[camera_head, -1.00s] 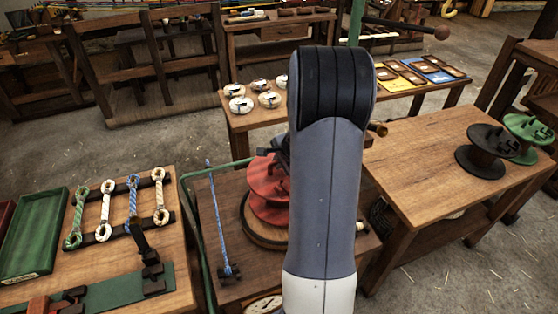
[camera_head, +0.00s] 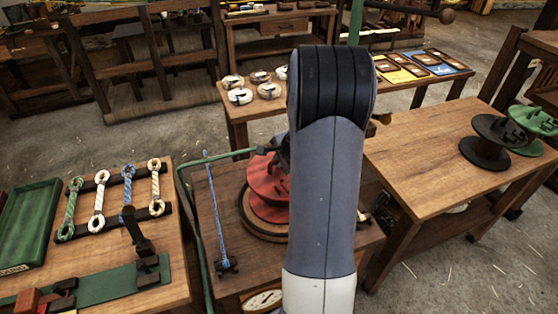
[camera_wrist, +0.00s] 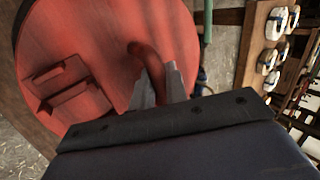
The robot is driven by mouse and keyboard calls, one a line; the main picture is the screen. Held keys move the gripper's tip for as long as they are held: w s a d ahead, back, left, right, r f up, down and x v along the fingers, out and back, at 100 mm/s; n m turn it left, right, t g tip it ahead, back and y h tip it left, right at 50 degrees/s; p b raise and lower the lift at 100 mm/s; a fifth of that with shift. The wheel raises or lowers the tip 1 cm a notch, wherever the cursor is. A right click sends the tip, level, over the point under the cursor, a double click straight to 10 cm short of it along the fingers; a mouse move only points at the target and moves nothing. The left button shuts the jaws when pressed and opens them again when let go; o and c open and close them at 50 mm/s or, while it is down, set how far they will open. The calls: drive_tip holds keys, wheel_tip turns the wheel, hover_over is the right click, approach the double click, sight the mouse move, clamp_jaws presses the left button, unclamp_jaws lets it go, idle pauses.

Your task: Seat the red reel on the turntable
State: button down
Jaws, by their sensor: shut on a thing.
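The red reel (camera_head: 268,178) stands roughly upright over the round wooden turntable (camera_head: 247,222) in the head view. Its lower flange overlaps the turntable disc, and I cannot tell whether it touches the disc or hangs just above. My arm hides its right side. In the wrist view the reel's red top face (camera_wrist: 100,50) fills the upper left, with a raised block and a curved red handle. My gripper (camera_wrist: 163,84) is shut on this handle; its metal fingers are on either side of the handle's near end. In the head view the gripper is mostly hidden behind my arm.
A blue rope (camera_head: 215,210) stands left of the turntable, beside a green rail (camera_head: 190,215). A black reel (camera_head: 490,145) and a green reel (camera_head: 530,125) stand on the right bench. Rope samples (camera_head: 115,200) lie on the left bench. White coils (camera_head: 240,96) lie behind.

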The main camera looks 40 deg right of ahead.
drive_tip(key=shift+f, duration=0.15)
idle(0.4)
drive_tip(key=c, duration=1.3)
unclamp_jaws()
drive_tip(key=shift+c, duration=0.2)
drive_tip(key=shift+f, duration=0.1)
wheel_tip(320, 180, up, 7)
drive_tip(key=p, duration=0.5)
drive_tip(key=v, duration=1.1)
